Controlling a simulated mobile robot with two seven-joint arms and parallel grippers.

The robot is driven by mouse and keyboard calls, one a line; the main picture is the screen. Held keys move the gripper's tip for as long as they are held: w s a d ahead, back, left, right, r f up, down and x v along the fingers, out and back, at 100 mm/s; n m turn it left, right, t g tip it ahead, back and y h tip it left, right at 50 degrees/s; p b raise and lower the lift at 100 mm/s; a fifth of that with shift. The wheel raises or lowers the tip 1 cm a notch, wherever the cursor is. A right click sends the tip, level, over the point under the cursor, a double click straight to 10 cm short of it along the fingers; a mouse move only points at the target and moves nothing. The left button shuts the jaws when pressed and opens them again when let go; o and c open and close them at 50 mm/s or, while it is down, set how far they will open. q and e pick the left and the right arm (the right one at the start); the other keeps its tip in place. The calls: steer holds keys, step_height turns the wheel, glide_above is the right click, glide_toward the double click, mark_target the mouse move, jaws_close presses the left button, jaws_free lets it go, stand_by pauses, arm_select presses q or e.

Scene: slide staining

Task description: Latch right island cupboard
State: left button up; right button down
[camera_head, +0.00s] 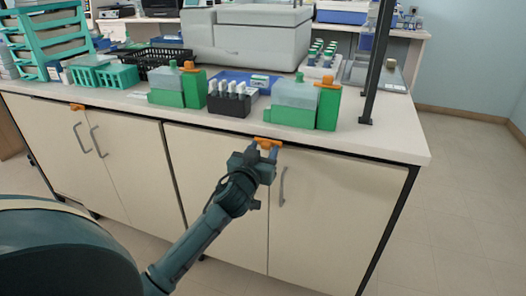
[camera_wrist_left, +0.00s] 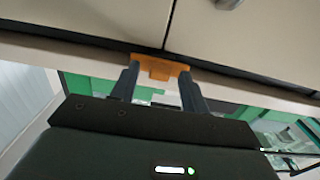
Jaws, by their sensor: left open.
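The right island cupboard (camera_head: 325,215) has two cream doors that look shut, with a grey handle (camera_head: 282,188) on its right door. Its orange latch (camera_head: 268,141) sits under the counter edge above the seam between the doors. In the left wrist view the latch (camera_wrist_left: 160,67) lies crosswise at the top of the seam. My left gripper (camera_head: 265,151) is open at the latch, one finger on each side of it in the left wrist view (camera_wrist_left: 159,72). I cannot tell whether the fingers touch it. The other door handle is hidden behind my gripper. My right gripper is not in view.
The left cupboard (camera_head: 110,160) has its own orange latch (camera_head: 77,106) and grey handles. The counter (camera_head: 385,140) overhangs the doors and carries green-based containers (camera_head: 290,105), a dark vial rack (camera_head: 232,100) and a large grey machine (camera_head: 250,40). Floor (camera_head: 455,220) is clear at right.

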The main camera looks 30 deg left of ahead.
arm_select(q)
steer(key=shift+c, duration=0.4)
steer(key=c, duration=0.9)
